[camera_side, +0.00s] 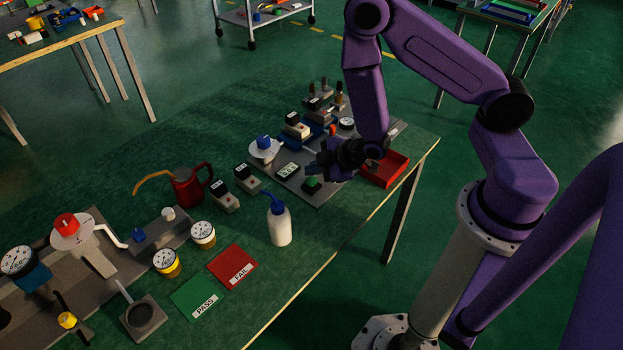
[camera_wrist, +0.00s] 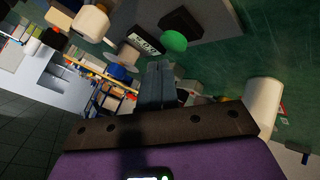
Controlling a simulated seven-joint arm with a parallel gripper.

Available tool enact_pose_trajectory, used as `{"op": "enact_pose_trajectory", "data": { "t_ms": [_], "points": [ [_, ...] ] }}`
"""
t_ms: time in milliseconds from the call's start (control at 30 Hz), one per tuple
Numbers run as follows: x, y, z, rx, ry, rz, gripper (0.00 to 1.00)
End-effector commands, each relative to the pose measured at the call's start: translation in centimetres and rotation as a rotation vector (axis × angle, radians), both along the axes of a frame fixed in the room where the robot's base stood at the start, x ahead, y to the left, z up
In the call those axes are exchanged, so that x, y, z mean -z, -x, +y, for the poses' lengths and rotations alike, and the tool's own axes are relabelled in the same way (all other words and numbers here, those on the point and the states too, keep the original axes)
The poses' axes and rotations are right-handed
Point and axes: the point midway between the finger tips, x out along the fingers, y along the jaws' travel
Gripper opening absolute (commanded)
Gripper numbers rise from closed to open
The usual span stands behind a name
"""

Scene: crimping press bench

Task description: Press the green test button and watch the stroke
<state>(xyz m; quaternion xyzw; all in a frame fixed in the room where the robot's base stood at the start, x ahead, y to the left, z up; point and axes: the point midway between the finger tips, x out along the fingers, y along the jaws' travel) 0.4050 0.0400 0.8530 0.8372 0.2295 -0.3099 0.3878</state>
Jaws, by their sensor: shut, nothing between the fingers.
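The green test button (camera_side: 312,182) is a round cap on a dark box on the grey press plate. It also shows in the wrist view (camera_wrist: 173,41), just beyond and slightly right of the fingertips. My gripper (camera_side: 314,170) is shut and empty, close above and behind the button in the side view. In the wrist view its two fingers (camera_wrist: 159,66) lie together, apart from the button in the picture; I cannot tell the exact gap. A small display (camera_side: 289,170) stands beside the button, its digits too small to read for certain.
A red tray (camera_side: 385,168) is right of my gripper. A white disc with a blue knob (camera_side: 264,147) stands left. Green PASS and red FAIL cards (camera_side: 232,266) lie nearer.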

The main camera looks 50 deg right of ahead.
Motion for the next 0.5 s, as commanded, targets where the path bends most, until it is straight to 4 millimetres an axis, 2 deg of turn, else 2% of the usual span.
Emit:
{"op": "enact_pose_trajectory", "data": {
  "t_ms": [267,500],
  "points": [
    [-0.1,0.0,0.0,0.001,0.0,-0.001,0.0],
    [-2.0,-0.1,0.0,0.0,-0.002,-0.002,0.0]
  ]
}}
